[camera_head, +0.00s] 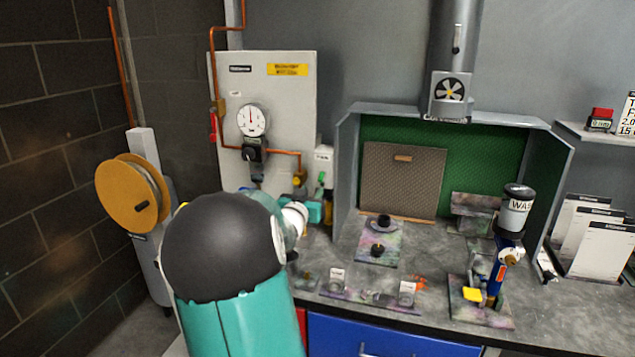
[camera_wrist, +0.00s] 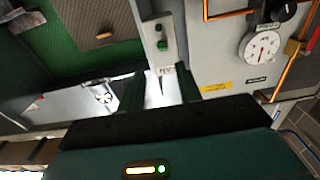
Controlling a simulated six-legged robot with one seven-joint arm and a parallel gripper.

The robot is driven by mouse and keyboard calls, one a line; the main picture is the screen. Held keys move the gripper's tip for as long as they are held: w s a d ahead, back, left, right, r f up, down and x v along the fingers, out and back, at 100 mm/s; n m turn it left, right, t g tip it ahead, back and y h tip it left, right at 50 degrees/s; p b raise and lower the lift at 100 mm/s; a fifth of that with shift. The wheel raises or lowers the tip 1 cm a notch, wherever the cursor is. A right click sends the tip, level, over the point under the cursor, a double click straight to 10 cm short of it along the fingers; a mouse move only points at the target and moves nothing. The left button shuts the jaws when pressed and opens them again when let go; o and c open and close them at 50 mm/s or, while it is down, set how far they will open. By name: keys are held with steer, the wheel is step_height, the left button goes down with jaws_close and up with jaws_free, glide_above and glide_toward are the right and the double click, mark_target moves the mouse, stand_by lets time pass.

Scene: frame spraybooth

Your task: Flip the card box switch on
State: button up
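A narrow pale box (camera_head: 324,158) stands between the gauge panel and the spray booth. It looks like the card box, though its label is too small to read. In the wrist view the box (camera_wrist: 150,27) carries a green switch (camera_wrist: 161,45); its on or off position cannot be told. My gripper shows in the wrist view (camera_wrist: 160,89) as two dark green fingers, apart, with a bright white strip visible between them. The fingers point toward the lower part of the box; contact cannot be told. In the head view my arm hides much of the gripper.
The gauge panel (camera_head: 285,120) with copper pipes is beside the box. The booth's grey side wall (camera_head: 346,165) stands close on the other side. Small parts lie on the bench (camera_head: 330,262). A cable reel (camera_head: 125,195) stands at the left.

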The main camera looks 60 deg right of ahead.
mark_target(320, 180)
steer(key=d, duration=0.3)
steer(key=w+d, duration=0.1)
steer(key=d, duration=0.5)
steer(key=shift+w+f, duration=0.1)
steer(key=shift+w, duration=0.3)
jaws_close()
